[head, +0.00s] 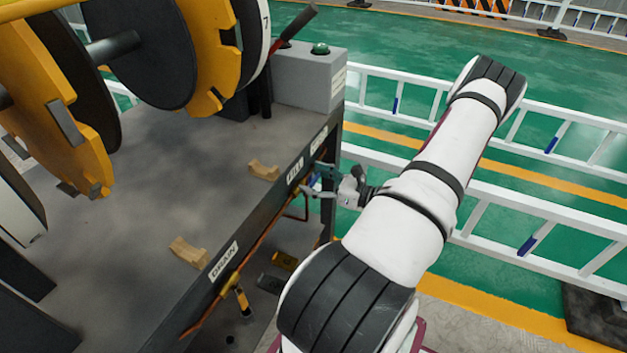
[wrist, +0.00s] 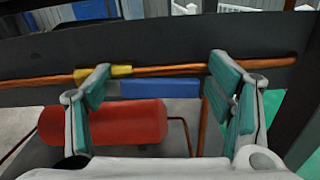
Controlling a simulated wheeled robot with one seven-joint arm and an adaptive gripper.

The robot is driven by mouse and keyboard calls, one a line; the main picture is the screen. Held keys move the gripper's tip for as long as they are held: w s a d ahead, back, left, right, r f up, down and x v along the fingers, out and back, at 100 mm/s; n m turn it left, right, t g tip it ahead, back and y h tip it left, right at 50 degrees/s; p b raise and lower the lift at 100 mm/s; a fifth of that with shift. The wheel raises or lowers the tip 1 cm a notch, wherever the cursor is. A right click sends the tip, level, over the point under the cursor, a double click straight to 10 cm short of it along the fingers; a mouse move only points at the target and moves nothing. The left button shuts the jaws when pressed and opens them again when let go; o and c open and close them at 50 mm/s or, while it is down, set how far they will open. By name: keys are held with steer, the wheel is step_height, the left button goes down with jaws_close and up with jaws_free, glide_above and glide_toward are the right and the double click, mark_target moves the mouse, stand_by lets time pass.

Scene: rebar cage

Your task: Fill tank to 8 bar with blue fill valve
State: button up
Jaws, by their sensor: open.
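My gripper (head: 318,182) is at the front edge of the bench by the FILL label (head: 295,171). It is open and empty, with its two fingers spread wide in the wrist view (wrist: 160,78). The blue fill valve handle (wrist: 160,88) lies level just below the copper pipe (wrist: 185,69), between the fingers in the picture. I cannot tell how far ahead of the fingertips it is. In the head view the gripper hides most of that spot. The red tank (wrist: 105,136) lies under the bench, partly behind the left finger. I cannot make out a pressure gauge.
A yellow-handled valve (head: 241,300) hangs by the DRAIN label (head: 223,261). The bench top (head: 150,165) carries two wooden blocks (head: 188,252) and large yellow-and-black wheels (head: 215,50). A grey box (head: 308,78) with a green button stands at its corner. White railings (head: 560,130) run behind my arm.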

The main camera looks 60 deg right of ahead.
steer(key=shift+c, duration=0.3)
steer(key=c, duration=1.6)
steer(key=shift+c, duration=0.2)
steer(key=m, duration=0.1)
steer(key=f+m+p, duration=0.1)
steer(key=m, duration=0.1)
steer(key=shift+a+f, duration=0.1)
steer(key=shift+f, duration=0.15)
steer(key=shift+s+a+f+m+p, duration=0.1)
steer(key=shift+a+f+m+p, duration=0.45)
steer(key=shift+m, duration=1.75)
steer(key=shift+w+a+f+m+p, duration=0.1)
steer(key=shift+a+f+m+p, duration=0.2)
steer(key=shift+a+f+m, duration=1.3)
steer(key=shift+s+a+r+m+p, duration=0.1)
steer(key=shift+r+m+p, duration=0.25)
steer(key=shift+m, duration=2.65)
steer(key=shift+a, duration=0.1)
